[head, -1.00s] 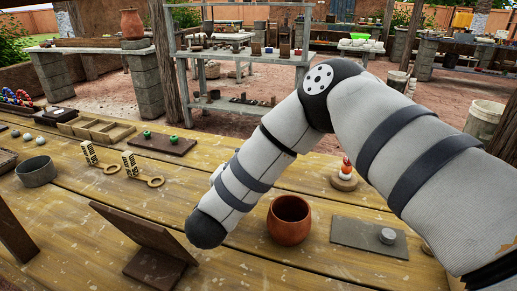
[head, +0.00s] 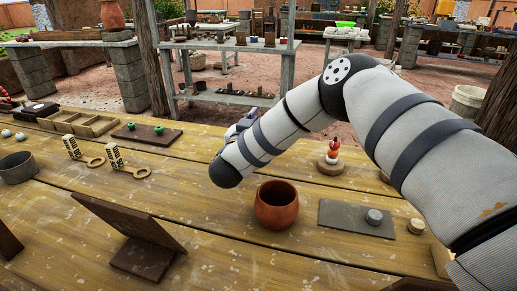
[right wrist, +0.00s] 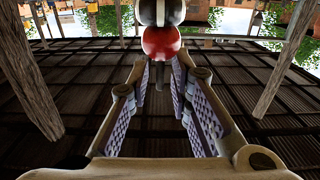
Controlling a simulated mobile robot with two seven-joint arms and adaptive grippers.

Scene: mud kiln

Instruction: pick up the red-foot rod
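My right gripper (right wrist: 163,75) shows in the right wrist view, its two fingers close together at the tips around a thin dark stem. The stem belongs to the red-foot rod (right wrist: 160,42), which has a red ball just beyond the fingertips and a black-and-white bead past it. The rest of the rod is cut off by the top edge. In the head view my right arm reaches over the table, and the right gripper (head: 240,125) is mostly hidden behind its wrist. The rod cannot be made out there. My left gripper is not in view.
A clay pot (head: 276,207) stands on the wooden table (head: 210,235) below the arm. A brown angled stand (head: 133,225) is front left. A grey plate (head: 345,219) lies right of the pot.

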